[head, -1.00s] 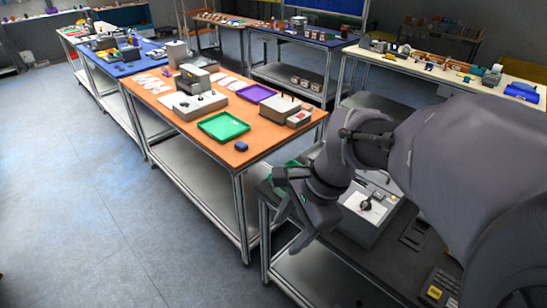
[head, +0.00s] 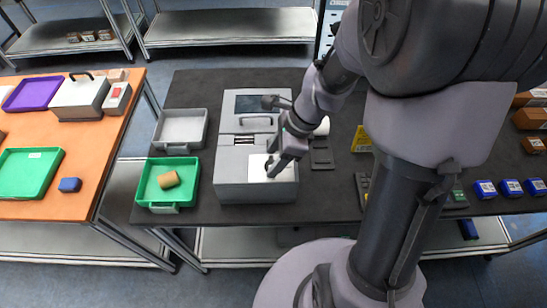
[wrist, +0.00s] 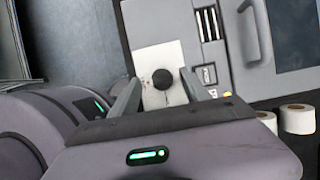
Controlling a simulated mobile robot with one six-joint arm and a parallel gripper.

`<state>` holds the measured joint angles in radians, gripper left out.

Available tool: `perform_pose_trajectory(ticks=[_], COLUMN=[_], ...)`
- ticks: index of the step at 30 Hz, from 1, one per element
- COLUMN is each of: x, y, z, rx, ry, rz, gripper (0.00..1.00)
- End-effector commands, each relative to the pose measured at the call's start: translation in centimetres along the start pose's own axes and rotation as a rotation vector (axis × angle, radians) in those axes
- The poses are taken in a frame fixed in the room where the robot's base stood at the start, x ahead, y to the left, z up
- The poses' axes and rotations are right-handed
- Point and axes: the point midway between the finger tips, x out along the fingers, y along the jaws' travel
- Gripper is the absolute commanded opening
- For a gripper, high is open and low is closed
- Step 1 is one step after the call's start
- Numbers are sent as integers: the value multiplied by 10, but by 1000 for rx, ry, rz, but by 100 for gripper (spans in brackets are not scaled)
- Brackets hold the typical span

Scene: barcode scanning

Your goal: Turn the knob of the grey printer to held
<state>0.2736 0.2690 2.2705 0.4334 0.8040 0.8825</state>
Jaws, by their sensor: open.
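The grey printer (head: 228,170) stands on the dark table, with a dark screen and a handle on its far part. In the wrist view its front (wrist: 192,50) carries a white plate (wrist: 148,62) with a round black knob (wrist: 162,79). My gripper (head: 271,172) is over the plate at the printer's near right. In the wrist view my gripper (wrist: 159,77) is open, with one fingertip on each side of the knob and gaps showing. Which mark the knob points to cannot be told. The knob is hidden behind my gripper in the head view.
A green tray (head: 150,190) with a tan block (head: 168,179) and a grey tray (head: 158,128) stand left of the printer. White rolls (wrist: 298,119) lie close beside it. Several blue boxes (head: 511,187) stand at the right. Bare dark tabletop lies behind the trays.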

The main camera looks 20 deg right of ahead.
Motion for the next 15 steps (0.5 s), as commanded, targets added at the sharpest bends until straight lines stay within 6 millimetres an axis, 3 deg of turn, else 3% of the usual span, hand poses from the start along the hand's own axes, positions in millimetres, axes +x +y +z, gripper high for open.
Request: perform_pose_trajectory(ticks=[7,15], x=[1,1], y=[0,0], z=[0,0], rx=[0,0], ry=[0,0], rz=[0,0], gripper=[55,4])
